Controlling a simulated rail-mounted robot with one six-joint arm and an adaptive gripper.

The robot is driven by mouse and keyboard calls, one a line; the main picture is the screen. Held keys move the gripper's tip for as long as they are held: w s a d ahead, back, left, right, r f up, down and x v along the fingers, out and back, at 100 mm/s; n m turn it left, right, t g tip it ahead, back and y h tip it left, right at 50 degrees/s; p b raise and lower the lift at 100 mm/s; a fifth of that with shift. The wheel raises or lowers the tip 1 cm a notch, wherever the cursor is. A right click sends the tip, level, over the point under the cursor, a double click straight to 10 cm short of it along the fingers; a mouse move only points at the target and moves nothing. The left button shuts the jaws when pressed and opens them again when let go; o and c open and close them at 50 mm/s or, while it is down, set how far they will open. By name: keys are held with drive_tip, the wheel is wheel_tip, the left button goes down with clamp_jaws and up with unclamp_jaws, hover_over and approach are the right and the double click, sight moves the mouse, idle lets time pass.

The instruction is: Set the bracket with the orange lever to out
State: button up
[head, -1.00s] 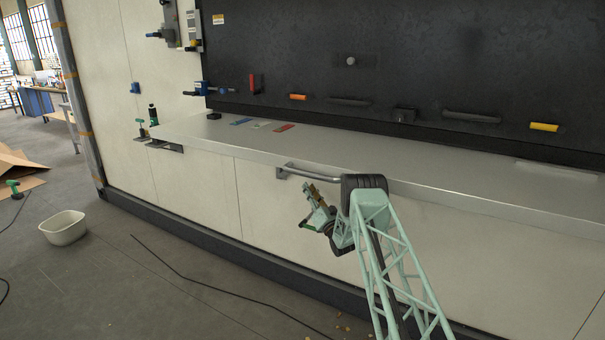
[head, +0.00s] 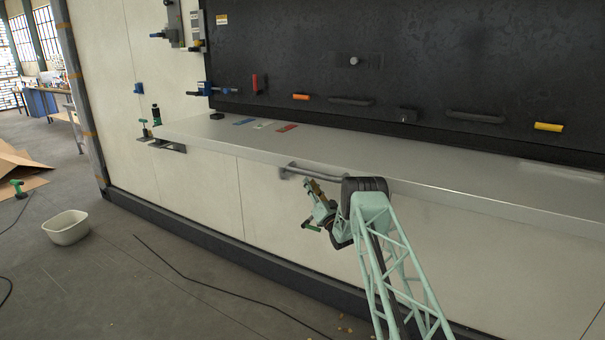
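An orange lever (head: 301,97) lies flat on the dark panel (head: 470,60), just above the shelf's back edge. The bracket that it belongs to is too small to make out. A yellow-orange lever (head: 548,126) sits farther right on the same panel, and a red one (head: 255,84) stands upright to the left. My gripper (head: 309,206) is in front of the white wall below the shelf, well apart from the levers. Its fingers are small and partly hidden by my wrist, so I cannot tell whether they are open.
The grey shelf (head: 400,165) runs along the panel, with a handrail (head: 318,171) on its front near my arm. A white tub (head: 66,227) and a dark cable (head: 205,288) are on the floor.

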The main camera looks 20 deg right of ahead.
drive_tip(key=b+x, duration=0.2)
drive_tip(key=x, duration=0.8)
idle(0.4)
drive_tip(key=shift+c, duration=0.7)
clamp_jaws()
